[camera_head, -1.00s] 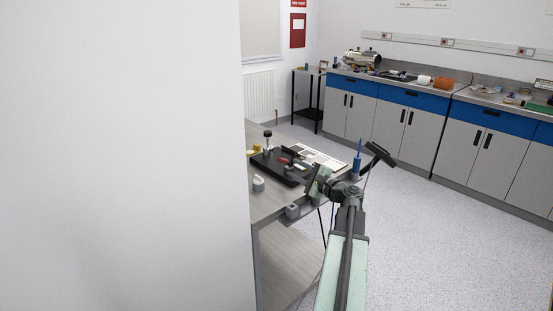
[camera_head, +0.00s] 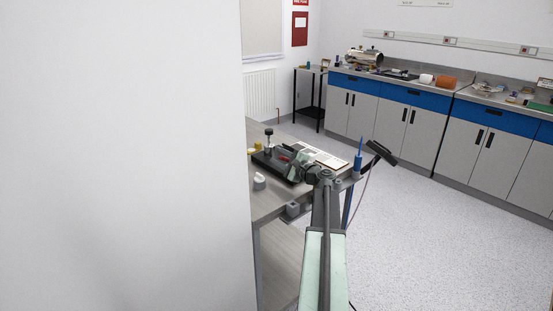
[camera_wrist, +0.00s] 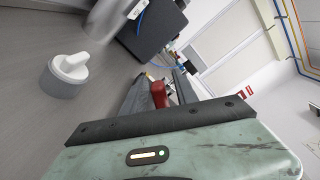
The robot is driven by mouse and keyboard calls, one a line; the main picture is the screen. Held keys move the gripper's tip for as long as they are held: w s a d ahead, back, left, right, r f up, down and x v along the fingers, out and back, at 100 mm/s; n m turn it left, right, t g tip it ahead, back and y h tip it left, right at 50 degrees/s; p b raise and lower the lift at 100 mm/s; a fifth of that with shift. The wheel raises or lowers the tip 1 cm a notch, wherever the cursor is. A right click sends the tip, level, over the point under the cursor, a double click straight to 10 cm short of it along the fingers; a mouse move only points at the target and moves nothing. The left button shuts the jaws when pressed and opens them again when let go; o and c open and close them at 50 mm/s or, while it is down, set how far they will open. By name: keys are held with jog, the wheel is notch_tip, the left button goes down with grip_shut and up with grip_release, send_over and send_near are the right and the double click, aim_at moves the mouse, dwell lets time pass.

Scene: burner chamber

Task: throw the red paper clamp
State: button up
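The red paper clamp (camera_wrist: 158,94) shows in the wrist view between the two dark fingers of my gripper (camera_wrist: 161,82). The fingers stand apart on either side of it, and I see no clear grip on it. In the head view, a bit of red (camera_head: 284,157) shows beside my gripper (camera_head: 286,164), over the black base (camera_head: 268,165) on the wooden table. Most of the clamp is hidden there by my gripper.
A white-topped round piece (camera_head: 259,181) stands on the table (camera_head: 262,205), nearer than the black base. An open booklet (camera_head: 325,158) lies behind, and a blue tool (camera_head: 358,158) stands at the right edge. A white wall fills the left. Floor (camera_head: 440,240) is clear at right.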

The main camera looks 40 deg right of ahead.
grip_shut()
dwell(1.1)
